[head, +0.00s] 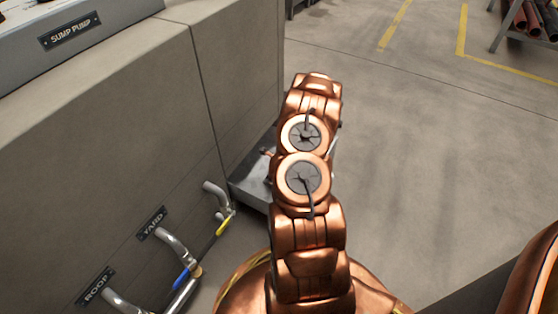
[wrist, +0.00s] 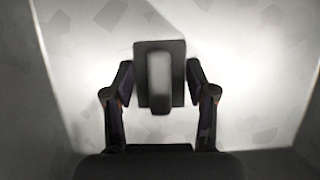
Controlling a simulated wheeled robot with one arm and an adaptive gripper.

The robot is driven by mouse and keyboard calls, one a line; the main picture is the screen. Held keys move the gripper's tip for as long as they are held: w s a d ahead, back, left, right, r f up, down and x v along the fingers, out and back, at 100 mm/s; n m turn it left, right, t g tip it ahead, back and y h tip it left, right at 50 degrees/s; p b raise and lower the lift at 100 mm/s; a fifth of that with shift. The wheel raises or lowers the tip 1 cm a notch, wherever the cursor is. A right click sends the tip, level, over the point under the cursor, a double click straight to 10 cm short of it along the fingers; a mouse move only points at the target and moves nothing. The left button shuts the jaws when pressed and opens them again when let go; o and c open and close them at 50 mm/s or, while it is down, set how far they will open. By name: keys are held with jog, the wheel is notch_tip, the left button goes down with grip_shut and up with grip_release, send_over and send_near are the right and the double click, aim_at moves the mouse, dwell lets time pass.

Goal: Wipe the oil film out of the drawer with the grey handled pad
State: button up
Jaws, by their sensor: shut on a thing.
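In the wrist view, my gripper (wrist: 160,74) is shut on the grey handle of the pad (wrist: 160,85). The pad has a dark rectangular plate and lies between the two fingertips. It is over the pale floor of the drawer (wrist: 85,60); I cannot tell whether it touches that floor. Faint grey patches (wrist: 270,15) show on the floor; I cannot tell whether they are the oil film. In the head view, the open metal drawer (head: 250,186) shows low beside the cabinet. My arm hides much of it, along with my gripper and the pad.
The grey cabinet (head: 110,130) stands at left, with a sump pump sign (head: 70,32) on top. Pipes (head: 175,245) with blue and yellow parts stick out near the drawer. Concrete floor (head: 430,150) is clear at right. A rack of pipes (head: 525,20) stands far right.

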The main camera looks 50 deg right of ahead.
jog(key=shift+s+a+f+b, duration=0.1)
jog(key=shift+s+a+b, duration=0.1)
jog(key=shift+a+b, duration=0.95)
notch_tip(320, 180, up, 3)
jog(key=shift+s+r+p, duration=0.1)
jog(key=shift+s+p, duration=0.05)
jog(key=shift+p, duration=1.1)
notch_tip(320, 180, up, 5)
jog(key=p, duration=0.5)
jog(key=shift+r+p, duration=0.15)
jog(key=shift+p, duration=0.15)
